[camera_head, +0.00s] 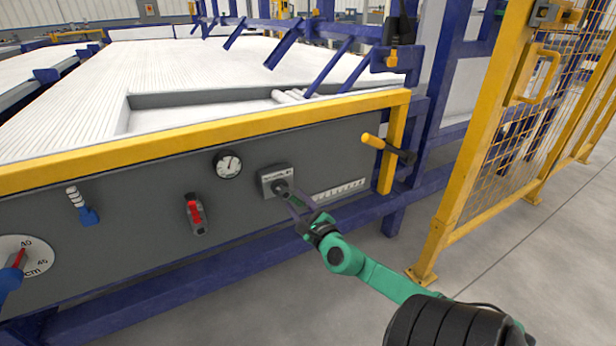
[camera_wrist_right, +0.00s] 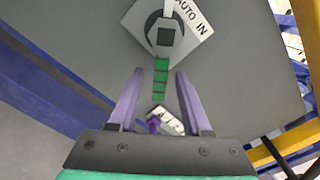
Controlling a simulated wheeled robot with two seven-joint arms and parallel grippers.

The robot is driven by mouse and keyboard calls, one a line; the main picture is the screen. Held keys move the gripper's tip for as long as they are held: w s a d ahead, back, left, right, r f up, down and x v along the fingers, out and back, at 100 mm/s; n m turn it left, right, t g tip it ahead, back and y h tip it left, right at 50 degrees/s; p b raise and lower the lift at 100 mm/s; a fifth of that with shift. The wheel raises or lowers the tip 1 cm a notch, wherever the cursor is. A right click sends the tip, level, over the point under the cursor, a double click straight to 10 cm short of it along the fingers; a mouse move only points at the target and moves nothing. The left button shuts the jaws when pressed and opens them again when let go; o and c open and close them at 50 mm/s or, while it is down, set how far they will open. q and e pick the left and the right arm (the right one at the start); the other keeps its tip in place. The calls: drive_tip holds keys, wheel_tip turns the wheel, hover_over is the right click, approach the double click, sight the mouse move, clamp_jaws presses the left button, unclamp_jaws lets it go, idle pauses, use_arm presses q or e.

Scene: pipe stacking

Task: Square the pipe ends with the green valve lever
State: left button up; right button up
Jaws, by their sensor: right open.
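The green valve lever (camera_wrist_right: 160,80) shows in the right wrist view as a green, segmented handle. It hangs down from a dark square hub on a light plate (camera_wrist_right: 190,45) marked "AUTO IN". In the head view this plate (camera_head: 268,175) sits on the grey front panel, and the lever is largely hidden by my gripper. My right gripper (camera_head: 293,192) is in front of the plate, open. In the wrist view its purple fingers (camera_wrist_right: 160,76) appear on either side of the lever, with gaps at both sides.
The panel also carries a round gauge (camera_head: 228,164), a red-handled switch (camera_head: 195,213), a blue lever (camera_head: 88,215) and a dial (camera_head: 35,255). A yellow-handled lever (camera_head: 373,141) juts out at upper right. A yellow fence (camera_head: 470,150) stands right; floor between is clear.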

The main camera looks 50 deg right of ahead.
drive_tip(key=v, duration=1.4)
drive_tip(key=shift+p, duration=0.4)
idle(0.4)
